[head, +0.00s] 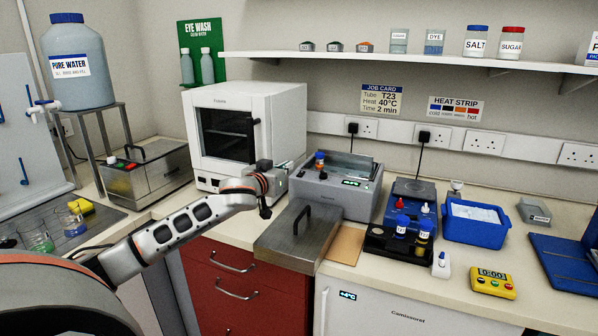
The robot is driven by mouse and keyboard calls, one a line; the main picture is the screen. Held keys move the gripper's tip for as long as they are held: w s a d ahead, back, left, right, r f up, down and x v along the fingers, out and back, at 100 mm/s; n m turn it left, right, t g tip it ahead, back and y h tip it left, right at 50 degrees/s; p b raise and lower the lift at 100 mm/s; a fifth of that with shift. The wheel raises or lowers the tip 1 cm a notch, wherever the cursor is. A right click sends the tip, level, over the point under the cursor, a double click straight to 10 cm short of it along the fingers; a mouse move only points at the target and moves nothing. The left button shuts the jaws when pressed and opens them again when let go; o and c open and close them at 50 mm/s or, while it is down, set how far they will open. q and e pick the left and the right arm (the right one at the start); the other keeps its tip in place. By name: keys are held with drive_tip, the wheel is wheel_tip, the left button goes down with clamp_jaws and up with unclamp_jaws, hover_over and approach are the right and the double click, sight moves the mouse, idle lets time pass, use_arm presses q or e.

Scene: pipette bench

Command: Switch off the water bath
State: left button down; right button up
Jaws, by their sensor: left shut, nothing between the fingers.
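The water bath (345,199) is a grey box on the bench right of the white oven-like cabinet. Its top is open, and a small lit display (353,183) shows on its front; the digits are too small to read. A dark knob (323,175) sits left of the display. A tube with an orange and blue top (319,159) stands at the bath's left end. My left gripper (265,211) points down just left of the bath, apart from the knob, shut and empty. My right gripper is not in view.
The white cabinet (245,125) stands behind my wrist. A dark rack with bottles (397,246) and a blue tub (474,222) stand to the right.

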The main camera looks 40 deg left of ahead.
use_arm(q)
hover_over(299, 178)
drive_tip(key=shift+s+f, duration=0.1)
drive_tip(key=shift+f, duration=0.35)
wheel_tip(299, 178, down, 3)
drive_tip(key=shift+r, duration=0.15)
drive_tip(key=shift+w+a+f, duration=0.1)
drive_tip(key=shift+w+f, duration=0.1)
drive_tip(key=shift+f, duration=0.55)
